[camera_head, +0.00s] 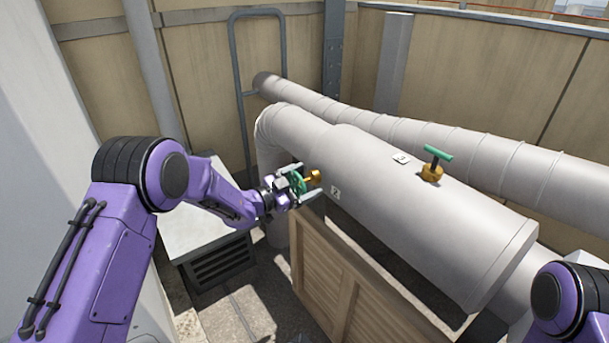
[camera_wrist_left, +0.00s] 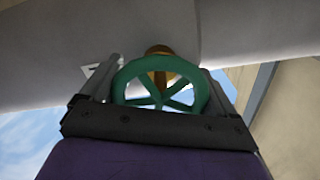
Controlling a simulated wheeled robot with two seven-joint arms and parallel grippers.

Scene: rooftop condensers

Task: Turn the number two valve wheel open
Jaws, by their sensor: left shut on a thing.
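The green valve wheel (camera_head: 296,183) sits on a brass stem on the near side of the large white pipe, beside a small tag that appears to read 2 (camera_head: 335,192). My left gripper (camera_head: 309,184) is shut on this wheel, one finger on each side of its rim. In the left wrist view the spoked wheel (camera_wrist_left: 160,85) lies between the two fingers (camera_wrist_left: 158,88), with the brass stem (camera_wrist_left: 158,52) behind it. My right gripper is out of view; only part of my right arm shows at the lower right.
A second green handle on a brass fitting (camera_head: 433,163) stands on top of the large pipe (camera_head: 390,190), beside another tag (camera_head: 401,158). A slatted wooden crate (camera_head: 322,278) stands below the pipe. A grey vented box (camera_head: 205,238) is at the left.

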